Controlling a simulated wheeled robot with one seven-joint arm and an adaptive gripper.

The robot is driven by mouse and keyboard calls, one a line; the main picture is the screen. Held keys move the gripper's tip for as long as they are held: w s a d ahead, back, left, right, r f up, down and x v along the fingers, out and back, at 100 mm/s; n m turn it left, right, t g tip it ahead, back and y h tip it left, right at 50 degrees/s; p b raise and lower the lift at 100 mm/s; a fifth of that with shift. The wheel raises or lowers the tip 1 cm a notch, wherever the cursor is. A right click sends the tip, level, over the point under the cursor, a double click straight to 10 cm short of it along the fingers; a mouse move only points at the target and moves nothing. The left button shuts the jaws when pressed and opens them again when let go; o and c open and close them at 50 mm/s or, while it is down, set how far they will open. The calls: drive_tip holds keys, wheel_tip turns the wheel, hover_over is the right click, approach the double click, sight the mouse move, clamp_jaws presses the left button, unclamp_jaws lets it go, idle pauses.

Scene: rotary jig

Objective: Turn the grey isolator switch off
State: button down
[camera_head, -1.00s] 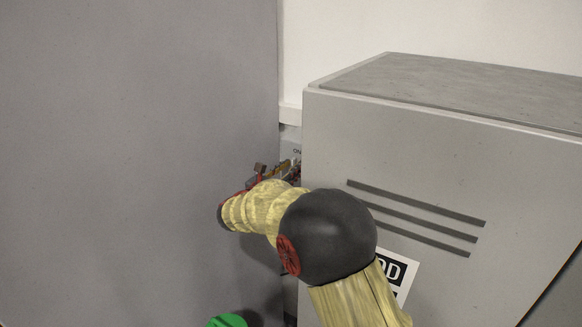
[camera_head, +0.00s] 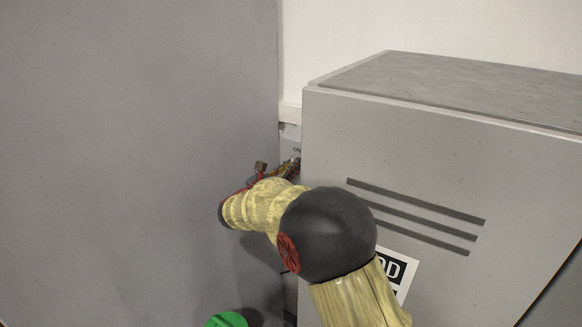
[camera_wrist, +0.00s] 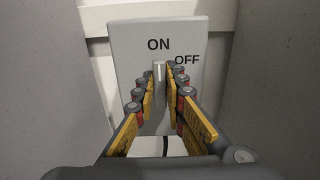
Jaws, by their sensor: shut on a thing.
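The grey isolator switch (camera_wrist: 125,50) is a box on the wall with ON at the top and OFF at the upper right. Its handle (camera_wrist: 159,72) stands upright, its white mark pointing towards ON. My gripper (camera_wrist: 160,82) is shut on the handle, with a yellow-padded finger on each side. In the head view the switch (camera_head: 291,139) shows only as a narrow strip with part of the ON label. My gripper (camera_head: 290,167) reaches into the gap there, its fingertips mostly hidden by the cabinet edge.
A large grey cabinet (camera_head: 420,160) with slots and a label stands to the right of the gap. A tall grey panel (camera_head: 140,120) stands to the left. Room between them is narrow. A green round object (camera_head: 227,320) is at the bottom edge.

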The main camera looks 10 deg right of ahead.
drive_tip(key=shift+f+b, duration=0.1)
drive_tip(key=shift+b, duration=0.4)
drive_tip(key=m+b, duration=0.5)
drive_tip(key=b, duration=0.3)
drive_tip(key=m+b, duration=0.4)
drive_tip(key=b, duration=0.4)
drive_tip(key=shift+s+d+f+m, duration=0.1)
drive_tip(key=shift+s+d+m, duration=0.1)
drive_tip(key=shift+m, duration=0.2)
drive_tip(key=shift+b, duration=0.3)
drive_tip(key=c, duration=1.9)
unclamp_jaws()
drive_tip(key=shift+o, duration=0.3)
